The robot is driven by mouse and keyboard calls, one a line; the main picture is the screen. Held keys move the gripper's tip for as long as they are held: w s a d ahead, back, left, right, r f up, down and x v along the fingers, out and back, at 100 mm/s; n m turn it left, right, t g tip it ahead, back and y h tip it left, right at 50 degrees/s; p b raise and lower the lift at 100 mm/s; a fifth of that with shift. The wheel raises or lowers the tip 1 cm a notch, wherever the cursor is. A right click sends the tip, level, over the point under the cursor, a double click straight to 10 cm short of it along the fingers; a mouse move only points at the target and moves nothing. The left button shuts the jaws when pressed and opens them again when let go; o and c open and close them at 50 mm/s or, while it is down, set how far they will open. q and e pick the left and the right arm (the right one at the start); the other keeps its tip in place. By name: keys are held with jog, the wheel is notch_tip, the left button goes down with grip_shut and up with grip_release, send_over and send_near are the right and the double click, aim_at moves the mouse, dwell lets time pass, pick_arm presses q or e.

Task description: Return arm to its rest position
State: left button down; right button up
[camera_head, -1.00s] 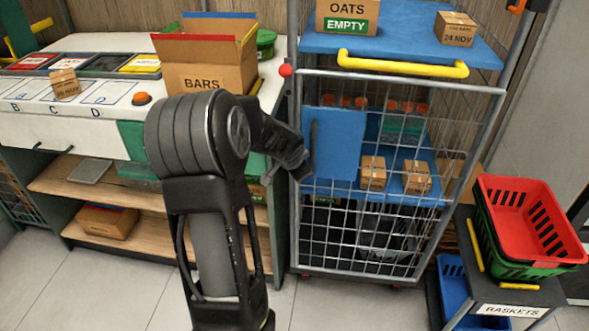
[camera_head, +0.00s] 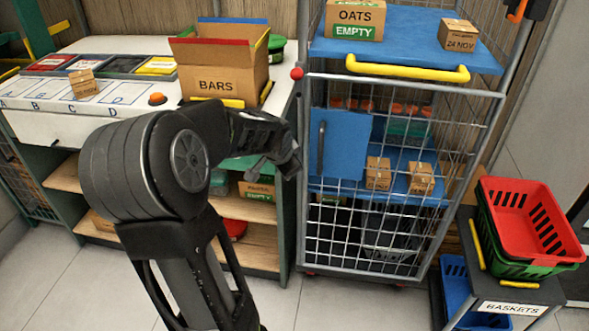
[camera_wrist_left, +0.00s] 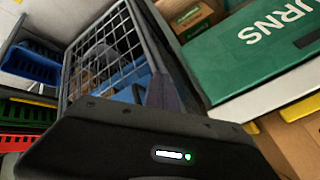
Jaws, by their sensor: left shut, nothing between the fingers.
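My left arm rises from the bottom of the head view, and its gripper (camera_head: 278,160) is in front of the left edge of the wire cage trolley (camera_head: 375,240). The gripper is shut and empty, held in the air between the white counter (camera_head: 60,125) and the trolley. In the left wrist view the dark fingers (camera_wrist_left: 165,92) show in the middle, with the cage to their left and a green panel with white letters (camera_wrist_left: 250,50) to their right. My right gripper is in neither view.
A cardboard box marked BARS (camera_head: 222,72) stands on the counter behind my arm. The trolley carries an OATS box (camera_head: 354,18) and a small box (camera_head: 459,34) on top. Red and green baskets (camera_head: 530,222) stand at the right. The floor at the front is clear.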

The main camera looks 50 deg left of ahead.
pick_arm(q)
jog(key=shift+s+r, duration=0.35)
jog(key=shift+r, duration=0.05)
dwell(0.4)
jog(key=w+d+f+n+t+h+p, duration=0.1)
jog(key=w+d+f+n, duration=0.1)
jog(key=w+d+f, duration=0.35)
jog(key=w+d+f+n+t+h+p, duration=0.1)
jog(key=w+d+f+h, duration=0.15)
jog(key=d, duration=0.55)
jog(key=d+f+n+h+p, duration=0.1)
jog(key=d+f+p, duration=0.1)
jog(key=d+f, duration=0.7)
jog(key=s+d+f+g+h+p, duration=0.2)
jog(key=s+d+f+g, duration=0.1)
jog(key=s+d, duration=0.7)
jog(key=s+d+f+m+g+h+p, duration=0.1)
jog(key=s+d+f, duration=0.4)
jog(key=s+d, duration=0.5)
jog(key=d+g+h+p, duration=0.1)
jog(key=d+g, duration=0.1)
jog(key=d, duration=0.6)
jog(key=shift+s+f+g+p, duration=0.2)
jog(key=shift+f+g+p, duration=0.1)
jog(key=shift+f+g, duration=0.1)
